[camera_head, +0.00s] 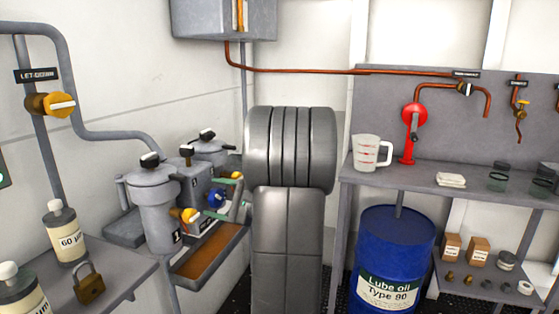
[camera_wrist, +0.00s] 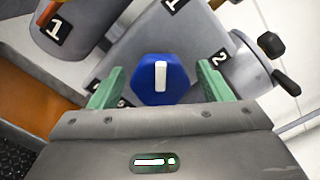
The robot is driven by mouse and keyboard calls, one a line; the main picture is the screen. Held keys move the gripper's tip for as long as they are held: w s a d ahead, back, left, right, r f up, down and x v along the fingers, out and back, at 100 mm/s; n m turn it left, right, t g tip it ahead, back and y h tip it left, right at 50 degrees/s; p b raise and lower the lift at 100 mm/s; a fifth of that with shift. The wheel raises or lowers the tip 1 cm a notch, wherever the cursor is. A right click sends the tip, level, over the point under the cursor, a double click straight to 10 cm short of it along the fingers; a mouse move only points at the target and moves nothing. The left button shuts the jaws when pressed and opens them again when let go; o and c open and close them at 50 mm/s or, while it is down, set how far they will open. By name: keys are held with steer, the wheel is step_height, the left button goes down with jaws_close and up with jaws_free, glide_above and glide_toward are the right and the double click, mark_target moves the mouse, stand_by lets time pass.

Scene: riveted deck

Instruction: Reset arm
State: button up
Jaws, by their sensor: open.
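My arm (camera_head: 290,150) fills the middle of the head view, and its grey links hide part of the wall and filter unit behind. My gripper (camera_wrist: 160,84) is open, with one green finger on each side of a blue knob (camera_wrist: 161,80) in the wrist view. The knob has a white bar standing upright in the picture. A gap shows between the knob and each finger, and nothing is held. In the head view the blue knob (camera_head: 216,197) sits on the filter unit, with the green fingers just right of it.
Grey filter canisters (camera_head: 153,205) stand left of my arm above an orange-brown drip tray (camera_head: 208,252). A padlock (camera_head: 89,284) and bottles (camera_head: 65,233) are on the left bench. A workbench (camera_head: 420,178) with a measuring jug (camera_head: 370,152) and a blue oil drum (camera_head: 393,260) is right.

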steer(key=m+p, duration=0.4)
steer(key=p, duration=0.1)
steer(key=m+p, duration=0.2)
steer(key=shift+r, duration=0.25)
steer(key=m+p, duration=0.5)
steer(key=shift+f+m+p, duration=0.2)
steer(key=shift+m+p, duration=0.4)
steer(key=shift+m, duration=0.1)
